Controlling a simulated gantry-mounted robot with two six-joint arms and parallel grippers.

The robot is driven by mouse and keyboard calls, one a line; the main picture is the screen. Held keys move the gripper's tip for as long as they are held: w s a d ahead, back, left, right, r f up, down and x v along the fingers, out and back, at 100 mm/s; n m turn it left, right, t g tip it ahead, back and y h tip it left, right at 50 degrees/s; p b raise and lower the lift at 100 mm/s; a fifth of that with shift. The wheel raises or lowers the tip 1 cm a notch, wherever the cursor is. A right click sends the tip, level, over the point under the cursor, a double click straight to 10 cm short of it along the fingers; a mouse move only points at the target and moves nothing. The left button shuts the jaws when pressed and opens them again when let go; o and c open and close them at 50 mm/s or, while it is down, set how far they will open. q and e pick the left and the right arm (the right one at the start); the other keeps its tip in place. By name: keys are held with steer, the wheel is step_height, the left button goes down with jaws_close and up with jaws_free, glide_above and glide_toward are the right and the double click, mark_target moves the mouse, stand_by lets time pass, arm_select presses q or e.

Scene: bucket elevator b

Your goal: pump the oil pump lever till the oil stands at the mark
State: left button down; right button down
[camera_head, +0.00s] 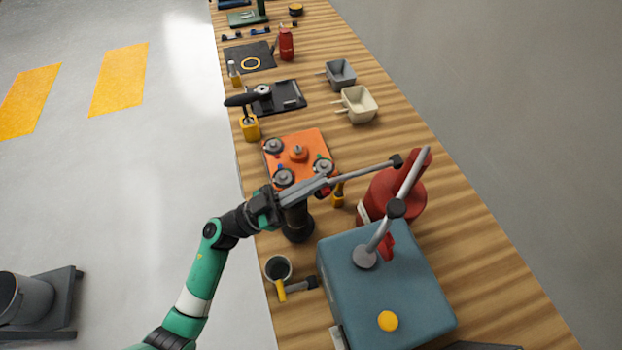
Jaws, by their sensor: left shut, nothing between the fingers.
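My left gripper (326,184) reaches in from the lower left. It is shut and empty, above a dark upright cylinder (297,224) on the bench. A red round can (407,195) with a slanted grey bar (413,172) stands to the right. A blue-grey box (395,290) in front carries a tilted grey lever (378,238) with a black knob. I cannot tell which is the oil pump lever. The oil level and mark cannot be made out.
An orange plate (312,139) with round fittings lies behind the gripper. Two bins, a grey one (340,73) and a cream one (357,103), stand farther back. The bench's right strip is clear.

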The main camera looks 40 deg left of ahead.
arm_select(q)
step_height(320, 180, up, 4)
steer(key=p, duration=0.5)
steer(key=f+v, duration=0.1)
steer(key=v, duration=0.8)
steer(key=shift+f, duration=0.3)
stand_by(0.9)
step_height(320, 180, up, 13)
steer(key=g+y+p, duration=0.2)
steer(key=g+p, duration=0.1)
steer(key=p, duration=1.4)
steer(key=shift+w+d+p, duration=0.2)
steer(key=shift+w+p, duration=0.1)
steer(key=shift+p, duration=0.05)
